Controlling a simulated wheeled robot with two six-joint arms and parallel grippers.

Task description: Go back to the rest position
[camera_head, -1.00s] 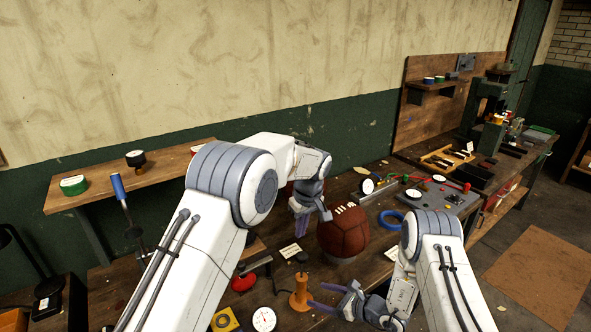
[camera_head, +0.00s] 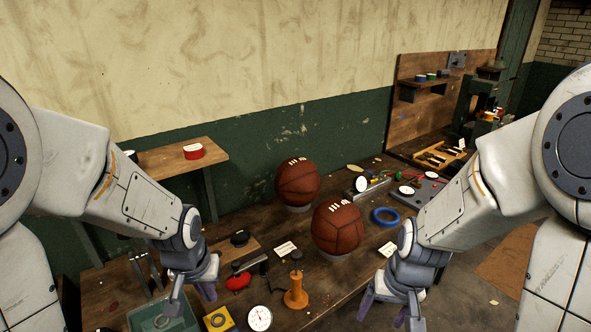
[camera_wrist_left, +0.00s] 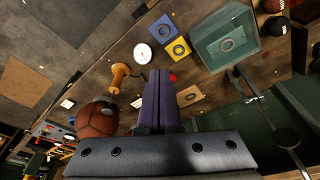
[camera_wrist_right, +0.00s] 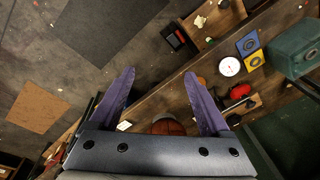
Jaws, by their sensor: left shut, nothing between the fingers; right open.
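My left gripper (camera_head: 208,290) is over the left part of the bench, shut with nothing in it. Its purple fingers lie together in the left wrist view (camera_wrist_left: 160,100). My right gripper (camera_head: 384,306) is at the bench's front right, empty, its fingers spread apart in the right wrist view (camera_wrist_right: 160,95). One brown leather ball (camera_head: 298,183) sits on a stand at the back of the bench. A second leather ball (camera_head: 337,228) sits on a stand in front of it, between my two grippers. Neither gripper touches a ball.
The wooden bench (camera_head: 330,285) holds an orange spindle tool (camera_head: 296,290), a white dial (camera_head: 260,318), a blue tape ring (camera_head: 385,217), a red object (camera_head: 238,281) and a green bin (camera_head: 150,318). A shelf with red tape (camera_head: 193,152) is on the left wall.

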